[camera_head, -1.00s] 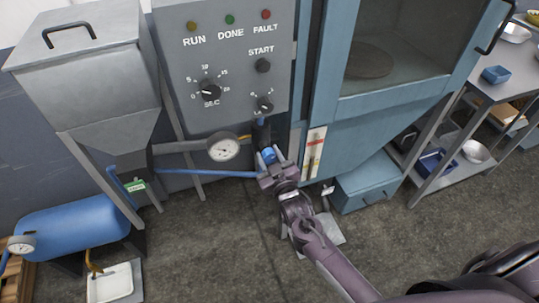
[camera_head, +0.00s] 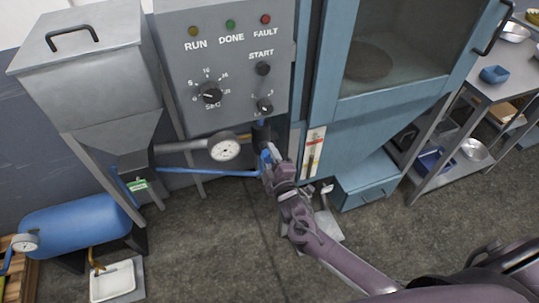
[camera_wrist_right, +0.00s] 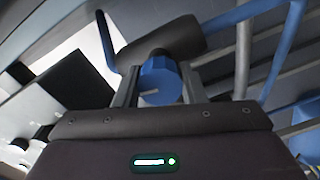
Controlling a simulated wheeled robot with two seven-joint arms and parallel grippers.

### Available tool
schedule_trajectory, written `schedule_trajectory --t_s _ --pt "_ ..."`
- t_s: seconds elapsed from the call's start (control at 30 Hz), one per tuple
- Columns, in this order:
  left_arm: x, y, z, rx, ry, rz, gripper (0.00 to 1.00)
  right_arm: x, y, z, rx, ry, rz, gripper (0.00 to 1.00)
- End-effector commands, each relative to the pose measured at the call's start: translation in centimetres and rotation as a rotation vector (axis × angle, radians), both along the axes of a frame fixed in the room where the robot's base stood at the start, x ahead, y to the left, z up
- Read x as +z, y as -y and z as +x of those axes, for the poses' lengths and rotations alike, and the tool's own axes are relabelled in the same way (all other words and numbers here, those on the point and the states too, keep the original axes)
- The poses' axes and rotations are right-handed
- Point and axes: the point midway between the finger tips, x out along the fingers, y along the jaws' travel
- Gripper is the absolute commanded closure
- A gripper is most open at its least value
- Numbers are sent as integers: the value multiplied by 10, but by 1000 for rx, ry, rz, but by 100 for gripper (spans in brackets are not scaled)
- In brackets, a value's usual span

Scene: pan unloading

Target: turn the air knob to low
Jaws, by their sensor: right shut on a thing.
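The blue air knob (camera_head: 266,160) sits low in front of the control panel, below a dark cylindrical body beside the round gauge. In the right wrist view the blue knob (camera_wrist_right: 160,82) is between my two fingers, with a pale mark on its face. My right gripper (camera_head: 270,165) is shut on this knob, its jaws turned steeply. In the head view the gripper hides part of the knob. Its setting cannot be read. My left gripper is not in view.
A gauge (camera_head: 224,147) and a blue pipe (camera_head: 205,172) are just left of the gripper. The control panel (camera_head: 222,70) stands above. A blue cabinet (camera_head: 370,150) is close on the right.

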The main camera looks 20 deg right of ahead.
Motion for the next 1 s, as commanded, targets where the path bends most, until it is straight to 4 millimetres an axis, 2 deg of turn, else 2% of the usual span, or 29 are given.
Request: schedule_trajectory --t_s 0.33,0.9,0.93,1.0 --pt "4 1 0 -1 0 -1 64 0 0 0 0 3 -152 86" --pt "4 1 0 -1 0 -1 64 -1 0 0 0 4 -183 86" --pt "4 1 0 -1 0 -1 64 -1 0 0 0 4 -183 60" --pt "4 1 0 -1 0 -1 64 -1 0 0 0 4 -182 51"
